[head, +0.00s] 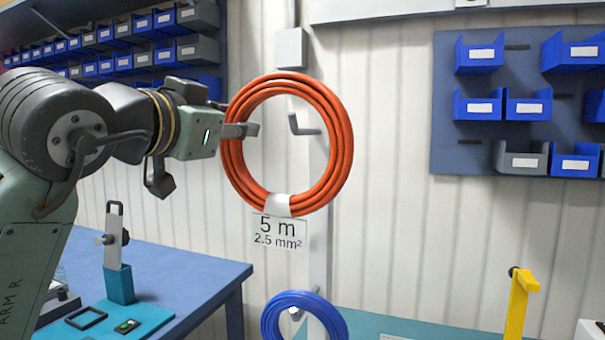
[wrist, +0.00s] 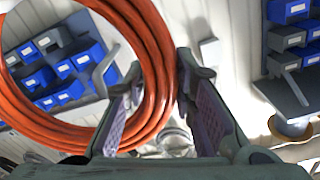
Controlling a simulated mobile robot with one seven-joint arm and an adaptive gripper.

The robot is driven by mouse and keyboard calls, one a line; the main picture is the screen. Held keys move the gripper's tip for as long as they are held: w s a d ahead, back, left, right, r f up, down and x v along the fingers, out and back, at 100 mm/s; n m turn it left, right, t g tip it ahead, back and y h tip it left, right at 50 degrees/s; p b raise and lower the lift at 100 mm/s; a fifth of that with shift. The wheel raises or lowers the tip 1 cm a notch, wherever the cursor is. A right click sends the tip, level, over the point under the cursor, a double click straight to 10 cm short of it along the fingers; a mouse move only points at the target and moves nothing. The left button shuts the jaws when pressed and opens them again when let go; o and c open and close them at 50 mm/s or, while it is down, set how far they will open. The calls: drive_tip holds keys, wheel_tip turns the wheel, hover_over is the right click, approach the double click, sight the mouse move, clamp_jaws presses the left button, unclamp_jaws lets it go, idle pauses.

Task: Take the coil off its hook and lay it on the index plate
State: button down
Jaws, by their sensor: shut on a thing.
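The orange coil (head: 338,150) hangs upright in front of a pale post, with a white band at its bottom. My gripper (head: 243,131) is shut on the coil's left side; in the wrist view the coil (wrist: 152,50) runs between the two fingers of my gripper (wrist: 162,75). The grey hook (head: 303,127) shows inside the ring, clearly below its top inner edge, so the coil does not appear to rest on it. I cannot tell whether the hook still passes through the ring. A teal plate (head: 160,318) lies on the left table; I cannot tell if it is the index plate.
A label (head: 280,232) reading 5 m, 2.5 mm² is below the coil. A blue coil (head: 275,312) hangs lower down. An upright metal fixture (head: 113,240) stands on the blue table (head: 205,270). A yellow bracket (head: 518,300) rises at right. Bins (head: 480,55) line the walls.

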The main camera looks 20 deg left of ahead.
drive_tip(key=shift+s, duration=0.1)
drive_tip(key=s, duration=0.7)
drive_tip(key=shift+s, duration=0.15)
idle(0.6)
drive_tip(key=shift+a, duration=0.1)
drive_tip(key=g, duration=0.2)
drive_tip(key=s+g, duration=0.1)
drive_tip(key=g, duration=0.1)
drive_tip(key=s+g, duration=0.1)
drive_tip(key=g, duration=0.1)
drive_tip(key=c, duration=1.9)
unclamp_jaws()
drive_tip(key=shift+c, duration=0.2)
clamp_jaws()
